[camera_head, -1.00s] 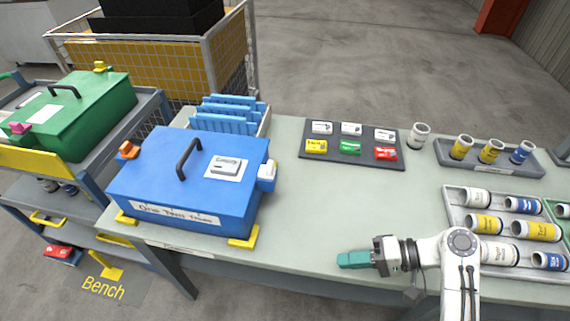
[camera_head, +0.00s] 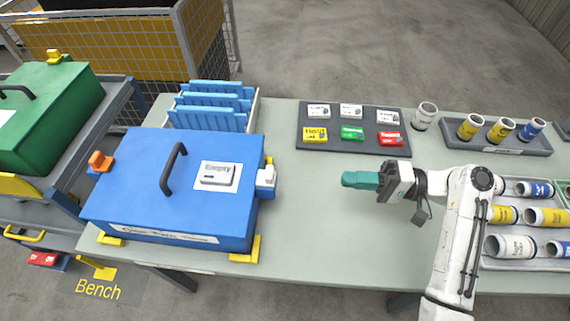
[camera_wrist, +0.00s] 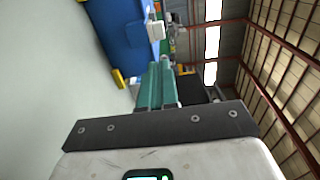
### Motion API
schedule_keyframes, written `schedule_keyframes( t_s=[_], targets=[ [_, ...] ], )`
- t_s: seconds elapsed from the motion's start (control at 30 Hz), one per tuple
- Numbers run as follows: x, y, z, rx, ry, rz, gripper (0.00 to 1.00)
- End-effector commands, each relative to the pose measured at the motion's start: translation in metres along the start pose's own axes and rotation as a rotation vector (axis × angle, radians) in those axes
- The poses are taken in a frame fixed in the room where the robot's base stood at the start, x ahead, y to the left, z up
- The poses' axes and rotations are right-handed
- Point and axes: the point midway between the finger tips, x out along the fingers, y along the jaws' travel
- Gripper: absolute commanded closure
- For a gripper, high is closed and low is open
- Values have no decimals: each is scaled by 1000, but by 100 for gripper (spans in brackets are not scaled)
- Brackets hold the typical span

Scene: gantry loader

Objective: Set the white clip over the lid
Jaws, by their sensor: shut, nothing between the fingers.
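The blue box's lid (camera_head: 140,165) has a black handle and a white "Empty" label plate. The white clip (camera_head: 266,177) sits at the box's right edge, standing out from the side. It also shows in the wrist view (camera_wrist: 156,30). I cannot tell whether it overlaps the lid. An orange clip (camera_head: 100,161) is at the box's left edge. My gripper (camera_head: 346,179), with teal fingers, is shut and empty, to the right of the white clip and apart from it. In the wrist view the fingers (camera_wrist: 156,75) point toward the box.
A dark board (camera_head: 353,142) with several small coloured blocks lies behind my gripper. Blue racks (camera_head: 210,108) stand behind the box. Trays of cans (camera_head: 500,146) are at the right. Yellow brackets (camera_head: 246,249) sit at the box's base. The bench between box and gripper is clear.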

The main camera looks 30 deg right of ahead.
Motion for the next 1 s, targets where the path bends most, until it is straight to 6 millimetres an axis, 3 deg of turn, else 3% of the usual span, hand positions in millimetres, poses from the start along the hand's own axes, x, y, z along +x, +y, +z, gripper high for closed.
schedule_keyframes(
  t_s=[0.37,1.0],
  targets=[
    [12,-1,0,1,-3,1,100],
    [124,-1,1,0,-3,2,100]
  ],
)
